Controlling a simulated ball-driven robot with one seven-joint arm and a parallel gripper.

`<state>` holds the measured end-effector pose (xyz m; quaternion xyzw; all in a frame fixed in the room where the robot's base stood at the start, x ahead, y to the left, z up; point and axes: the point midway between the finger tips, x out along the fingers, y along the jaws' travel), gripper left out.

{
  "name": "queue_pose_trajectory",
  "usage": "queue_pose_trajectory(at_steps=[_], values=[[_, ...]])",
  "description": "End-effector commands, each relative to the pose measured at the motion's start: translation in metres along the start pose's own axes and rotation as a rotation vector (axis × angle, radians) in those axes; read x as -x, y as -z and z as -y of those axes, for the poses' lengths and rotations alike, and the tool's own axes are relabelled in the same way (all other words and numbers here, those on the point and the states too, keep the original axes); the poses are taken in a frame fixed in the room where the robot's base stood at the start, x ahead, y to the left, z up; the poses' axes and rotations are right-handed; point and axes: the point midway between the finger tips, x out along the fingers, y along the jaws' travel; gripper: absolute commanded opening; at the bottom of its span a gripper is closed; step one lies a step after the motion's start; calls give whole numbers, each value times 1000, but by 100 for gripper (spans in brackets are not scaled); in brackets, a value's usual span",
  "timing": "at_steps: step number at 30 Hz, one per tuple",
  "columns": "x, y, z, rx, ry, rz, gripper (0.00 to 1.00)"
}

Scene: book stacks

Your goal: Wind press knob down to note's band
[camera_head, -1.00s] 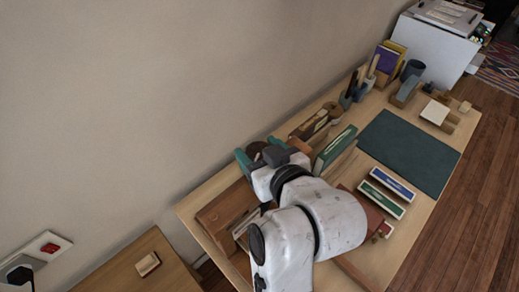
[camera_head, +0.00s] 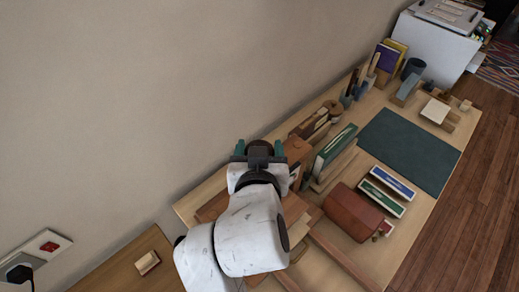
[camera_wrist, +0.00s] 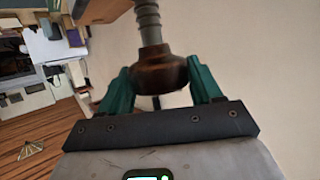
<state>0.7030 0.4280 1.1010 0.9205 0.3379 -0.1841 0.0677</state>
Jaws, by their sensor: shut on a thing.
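The press knob (camera_wrist: 160,72) is a dark brown rounded wooden knob on a grey threaded screw (camera_wrist: 149,22) in the wrist view. In the head view the knob (camera_head: 260,146) shows as a dark top between the green fingers of my gripper (camera_head: 259,151). My gripper (camera_wrist: 161,80) is shut on the knob, one finger on each side. The press's wooden body (camera_head: 297,148) shows partly beside my wrist; my arm hides much of it. I cannot make out the note or its band.
Green-spined books (camera_head: 335,146) stand right of the gripper. A reddish-brown box (camera_head: 352,212) and blue and green labelled boxes (camera_head: 393,182) lie nearer. A dark green mat (camera_head: 410,150) covers the desk further right. The wall is close behind the gripper.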

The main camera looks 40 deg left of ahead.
Motion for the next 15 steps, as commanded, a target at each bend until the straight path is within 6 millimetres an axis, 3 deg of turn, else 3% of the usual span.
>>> queue_pose_trajectory(at_steps=[15], values=[[0, 3, 1, -163, -385, -11, 34]])
